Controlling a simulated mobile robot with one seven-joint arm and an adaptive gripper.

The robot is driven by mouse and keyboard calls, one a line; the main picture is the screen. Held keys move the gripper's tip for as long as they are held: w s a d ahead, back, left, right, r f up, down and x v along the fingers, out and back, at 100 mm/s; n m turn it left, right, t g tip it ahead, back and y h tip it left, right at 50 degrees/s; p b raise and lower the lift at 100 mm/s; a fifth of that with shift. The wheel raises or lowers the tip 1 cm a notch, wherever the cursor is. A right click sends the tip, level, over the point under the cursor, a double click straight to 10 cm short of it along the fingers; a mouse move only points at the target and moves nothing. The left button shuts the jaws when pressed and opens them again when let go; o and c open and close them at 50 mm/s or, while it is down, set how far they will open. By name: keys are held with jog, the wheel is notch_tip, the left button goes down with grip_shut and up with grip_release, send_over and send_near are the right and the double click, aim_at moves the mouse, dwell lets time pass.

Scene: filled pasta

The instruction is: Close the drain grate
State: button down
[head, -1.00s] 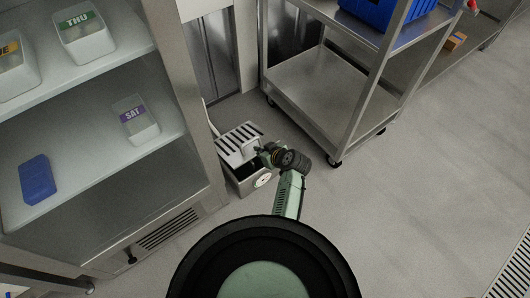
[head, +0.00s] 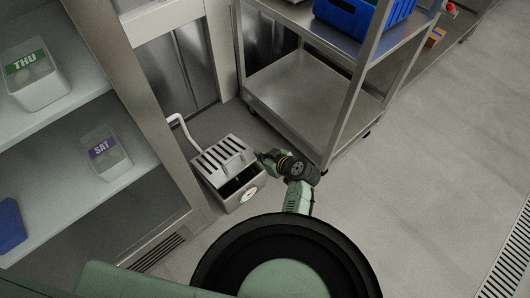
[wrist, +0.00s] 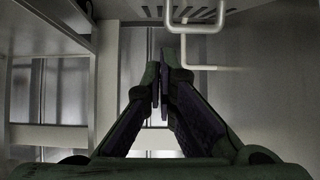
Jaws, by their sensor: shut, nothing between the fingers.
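The drain is a grey metal box (head: 223,199) on the floor beside the shelf unit, with a round white dial on its front. Its slotted grate (head: 224,155) is raised at an angle, and a dark opening shows below its near edge. In the wrist view, what looks like the slotted grate (wrist: 190,12) is at the top, with a pale bar handle hanging from it. My gripper (head: 267,157) is just right of the grate, apart from it as far as I can tell. In the wrist view my gripper (wrist: 160,97) has its fingertips together, holding nothing.
A steel cart (head: 305,95) with a blue crate (head: 365,14) stands close behind and right of my arm. The shelf unit (head: 150,90) borders the drain on the left. A white pipe (head: 180,122) rises behind the drain. Open floor (head: 420,190) lies to the right.

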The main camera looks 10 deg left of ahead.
send_over(251, 163)
jog(key=w+a, duration=0.1)
notch_tip(251, 163, down, 6)
jog(key=shift+a+f+p, duration=0.1)
jog(key=shift+p, duration=0.35)
jog(key=shift+s+d+f, duration=0.2)
jog(key=shift+d+f, duration=0.1)
jog(key=shift+f, duration=0.3)
jog(key=shift+s+d+f, duration=0.2)
jog(key=shift+d+f, duration=0.05)
jog(key=shift+f, duration=0.3)
jog(key=shift+s+d+f, duration=0.1)
jog(key=shift+d+f, duration=0.05)
jog(key=shift+f, duration=0.4)
jog(key=f+b, duration=0.2)
jog(key=s+d+f+b, duration=0.1)
jog(key=shift+r, duration=0.2)
